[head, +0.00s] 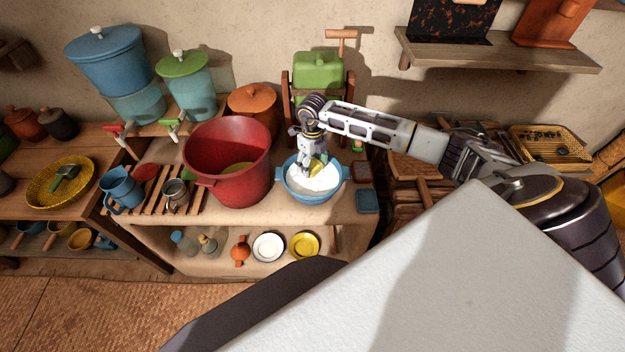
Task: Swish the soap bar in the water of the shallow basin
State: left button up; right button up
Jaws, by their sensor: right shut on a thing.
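The shallow basin (311,197) is blue outside and stands on the earthen counter just right of the red tub. Its inside looks white; I cannot tell the water surface apart. My right gripper (314,165) points down into the basin, its arm reaching in from the right. It is shut on the soap bar (319,169), a small yellowish piece mostly hidden by the fingers. The soap is over or in the basin's middle; whether it touches the water is not clear. My left gripper is not in view.
The big red tub (205,166) stands close left of the basin. A green container (318,72) on a wooden stand is behind it. A small blue square item (367,201) lies to its right. Two dispensers (110,60) stand back left. Plates (268,247) sit on the lower shelf.

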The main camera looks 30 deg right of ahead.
jog(key=shift+r+p, duration=0.75)
jog(key=shift+r, duration=0.65)
jog(key=shift+r+p, duration=0.5)
jog(key=shift+r, duration=0.4)
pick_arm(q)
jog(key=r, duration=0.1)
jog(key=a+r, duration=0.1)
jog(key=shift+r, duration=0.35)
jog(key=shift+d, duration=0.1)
